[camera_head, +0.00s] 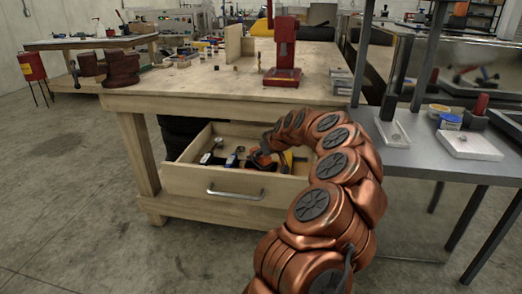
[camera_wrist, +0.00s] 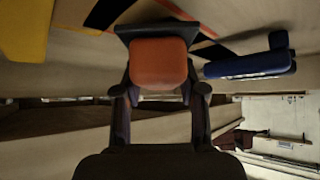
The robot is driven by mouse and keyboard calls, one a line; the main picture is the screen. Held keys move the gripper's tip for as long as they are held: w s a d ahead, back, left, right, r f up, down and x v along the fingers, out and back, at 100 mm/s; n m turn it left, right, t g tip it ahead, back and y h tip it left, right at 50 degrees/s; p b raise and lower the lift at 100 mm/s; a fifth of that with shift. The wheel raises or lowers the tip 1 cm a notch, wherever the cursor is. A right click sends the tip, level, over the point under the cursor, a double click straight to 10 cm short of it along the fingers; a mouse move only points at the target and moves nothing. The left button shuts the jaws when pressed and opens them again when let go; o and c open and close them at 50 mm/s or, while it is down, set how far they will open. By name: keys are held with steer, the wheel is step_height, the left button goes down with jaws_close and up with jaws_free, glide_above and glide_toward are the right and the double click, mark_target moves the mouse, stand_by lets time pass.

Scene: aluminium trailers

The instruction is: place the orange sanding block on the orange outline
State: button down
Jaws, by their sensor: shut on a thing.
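The orange sanding block (camera_wrist: 159,63) is between the fingers of my gripper (camera_wrist: 158,88) in the wrist view. My gripper is shut on it. In the head view my gripper (camera_head: 263,150) reaches into the open drawer (camera_head: 226,183), with a bit of orange at its tip. In the wrist view a thin orange line (camera_wrist: 177,9), likely part of the orange outline, shows on the drawer floor beyond the block. The block and fingers hide the rest of it. I cannot tell whether the block touches the floor.
In the wrist view a yellow thing (camera_wrist: 24,28) lies left, a blue tool (camera_wrist: 250,65) right, and a black thing (camera_wrist: 107,13) near the top. The drawer walls are close around my gripper. A wooden workbench (camera_head: 200,85) with a red press (camera_head: 284,50) stands above the drawer.

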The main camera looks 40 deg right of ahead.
steer(key=shift+f+b, duration=0.35)
steer(key=shift+f, duration=0.5)
stand_by(0.4)
steer(key=c, duration=0.6)
jaws_free()
steer(key=v, duration=1.2)
steer(key=shift+a, duration=0.1)
